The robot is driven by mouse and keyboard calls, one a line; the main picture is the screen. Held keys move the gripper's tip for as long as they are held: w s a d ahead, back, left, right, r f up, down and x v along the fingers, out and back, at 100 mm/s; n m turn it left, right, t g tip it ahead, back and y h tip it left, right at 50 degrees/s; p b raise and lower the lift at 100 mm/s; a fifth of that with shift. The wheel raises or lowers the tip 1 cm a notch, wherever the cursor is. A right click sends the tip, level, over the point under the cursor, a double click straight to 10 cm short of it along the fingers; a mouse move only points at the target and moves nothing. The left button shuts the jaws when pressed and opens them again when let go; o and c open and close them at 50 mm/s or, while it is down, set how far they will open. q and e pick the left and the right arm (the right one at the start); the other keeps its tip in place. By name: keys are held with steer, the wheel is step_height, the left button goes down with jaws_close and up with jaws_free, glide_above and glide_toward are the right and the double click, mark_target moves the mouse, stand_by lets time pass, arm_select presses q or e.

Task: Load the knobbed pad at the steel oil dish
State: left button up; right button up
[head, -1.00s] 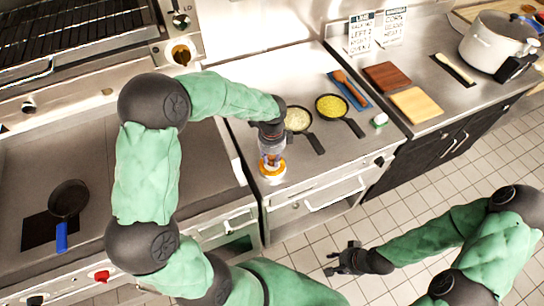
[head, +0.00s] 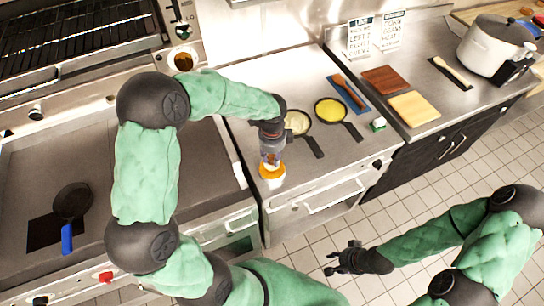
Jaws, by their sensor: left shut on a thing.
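My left gripper (head: 271,158) points down over the front of the steel counter, shut on an orange and white round piece, which looks like the knobbed pad (head: 272,172). The gripper covers its top, so its knob is hidden. I cannot tell for sure whether the pad touches the counter. The steel oil dish (head: 183,59), with amber-brown contents, is at the upper left beside the oven, apart from the pad. My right gripper (head: 334,264) is empty above the floor at lower centre, its fingers apart.
Two small pans, one pale-filled (head: 297,122) and one yellow-filled (head: 331,110), stand right of my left gripper. A dark pan with a blue handle (head: 72,200) is on the griddle at left. Two boards (head: 386,79) and a white pot (head: 487,55) stand at right.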

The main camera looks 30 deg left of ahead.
mark_target(272, 156)
arm_select(q)
steer(key=shift+r+p, duration=1.55)
steer(key=shift+r, duration=0.55)
